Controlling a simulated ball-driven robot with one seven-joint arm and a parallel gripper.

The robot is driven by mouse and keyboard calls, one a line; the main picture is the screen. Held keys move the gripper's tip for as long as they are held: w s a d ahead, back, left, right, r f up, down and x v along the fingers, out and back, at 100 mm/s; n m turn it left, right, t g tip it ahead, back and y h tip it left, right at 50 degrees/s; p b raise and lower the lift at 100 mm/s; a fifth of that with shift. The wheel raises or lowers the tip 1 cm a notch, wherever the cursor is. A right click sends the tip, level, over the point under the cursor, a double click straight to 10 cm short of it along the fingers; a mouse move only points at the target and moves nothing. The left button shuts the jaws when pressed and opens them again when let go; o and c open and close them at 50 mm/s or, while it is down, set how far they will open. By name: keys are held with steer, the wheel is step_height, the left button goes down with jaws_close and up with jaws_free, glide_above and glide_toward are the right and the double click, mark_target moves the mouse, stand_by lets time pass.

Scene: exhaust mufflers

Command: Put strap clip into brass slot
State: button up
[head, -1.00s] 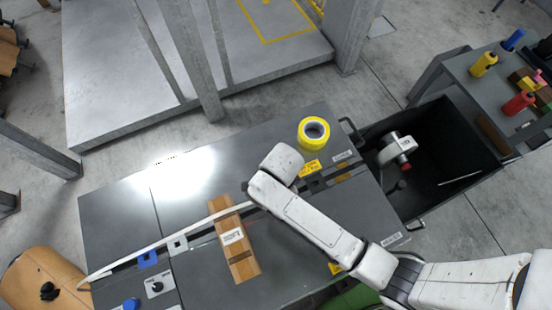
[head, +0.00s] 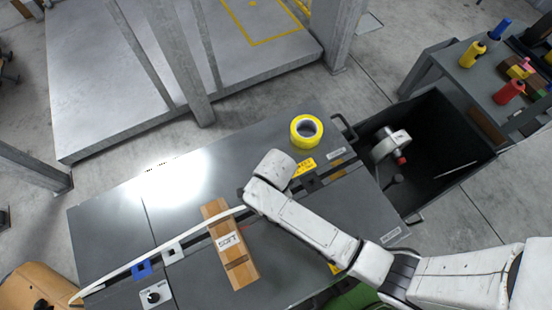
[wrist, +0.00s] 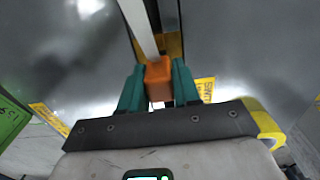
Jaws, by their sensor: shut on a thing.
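In the wrist view, my gripper (wrist: 159,88) is shut on the orange strap clip (wrist: 158,80), which sits between its two teal fingers. The white strap (wrist: 138,25) runs away from the clip. In the head view, the white strap (head: 120,271) runs from the lower left of the grey bench up to my gripper (head: 246,203).
A wooden block (head: 238,268) with a label lies under the strap on the bench (head: 110,225). A yellow tape roll (head: 306,131) stands behind my arm. An open black bin (head: 447,160) is at the bench's right end. The bench's back left is clear.

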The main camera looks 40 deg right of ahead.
steer(key=shift+f, duration=0.65)
steer(key=shift+p, duration=0.65)
stand_by(1.8)
steer(key=shift+f+b, duration=0.3)
steer(key=shift+f, duration=0.1)
stand_by(0.4)
steer(key=o, duration=1)
steer(key=shift+o, duration=0.2)
step_height(320, 180, up, 11)
steer(key=shift+f, duration=0.1)
stand_by(0.3)
